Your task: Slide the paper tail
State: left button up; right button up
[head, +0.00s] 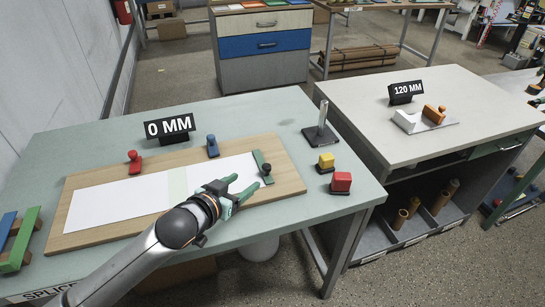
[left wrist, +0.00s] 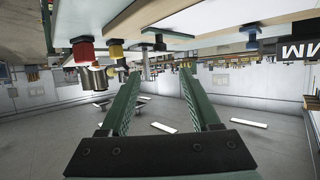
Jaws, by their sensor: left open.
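A white paper strip (head: 112,206) lies on a wooden board (head: 82,181), with a pale green band (head: 177,184) across it. Its right part (head: 220,168) ends near a dark green clamp (head: 262,166). A red clamp (head: 134,161) and a blue clamp (head: 212,147) stand along the board's far edge. My left gripper (head: 245,184) is over the board's right part, pointing right, just in front of the green clamp. It is open and empty; its two green fingers also show apart in the left wrist view (left wrist: 160,75). Whether it touches the paper cannot be told. My right gripper is out of view.
A yellow block (head: 326,162) and a red block (head: 341,181) stand right of the board, near a dark stand with a post (head: 321,134). A "0 MM" sign (head: 169,127) is behind it. A second table (head: 460,95) stands right, past a gap.

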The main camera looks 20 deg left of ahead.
aim_at(266, 167)
pick_arm(q)
jog(key=x, duration=1.2)
grip_shut()
dwell(0.5)
dwell(0.9)
